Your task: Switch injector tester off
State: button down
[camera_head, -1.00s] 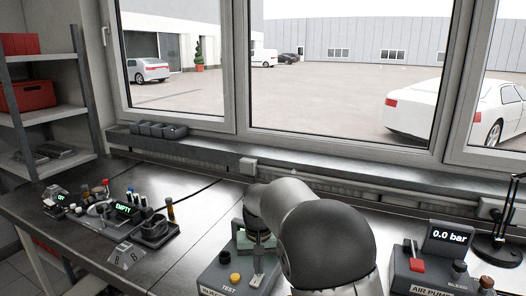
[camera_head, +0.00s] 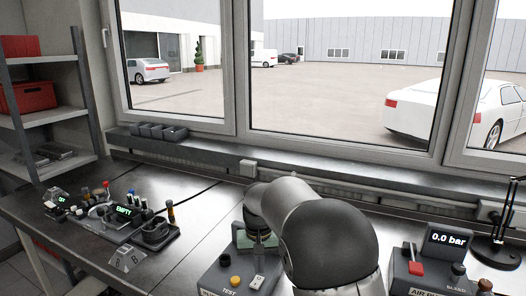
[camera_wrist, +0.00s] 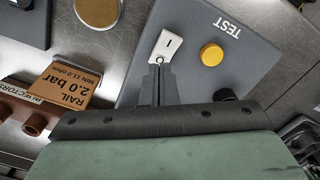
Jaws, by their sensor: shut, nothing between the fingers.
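The injector tester is a blue-grey box (camera_head: 211,279) marked TEST, at the bottom centre of the head view. It also shows in the wrist view (camera_wrist: 215,78). On it are a white rocker switch (camera_head: 257,282) with I and O marks, a yellow button (camera_head: 235,281) and a black knob (camera_head: 225,261). In the wrist view the switch (camera_wrist: 166,46) lies just beyond my fingertips. My gripper (camera_wrist: 158,68) is shut and empty, with its tips at the O-marked end. I cannot tell whether they touch it. In the head view my arm hides much of my gripper.
An air pump (camera_head: 415,278) with a red switch and a 0.0 bar display (camera_head: 447,239) stands at right, beside a black lamp (camera_head: 505,235). A brown RAIL 2.0 bar sign (camera_wrist: 70,82) is beside the tester. Small tools fill a tray (camera_head: 165,238) at left.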

aim_at(261, 279)
jog(key=shift+r+p, duration=1.55)
jog(key=shift+r, duration=0.85)
jog(key=s+d+r, duration=0.4)
jog(key=s+d, duration=0.6)
jog(key=s, duration=0.3)
jog(key=s+d+f, duration=0.1)
jog(key=s+d, duration=0.2)
jog(key=s, duration=0.5)
jog(key=s+d+f+m, duration=0.1)
jog(key=s+d+f, duration=0.1)
jog(key=s, duration=0.7)
jog(key=shift+d+t, duration=0.4)
jog(key=shift+d, duration=0.1)
jog(key=shift+s, duration=0.1)
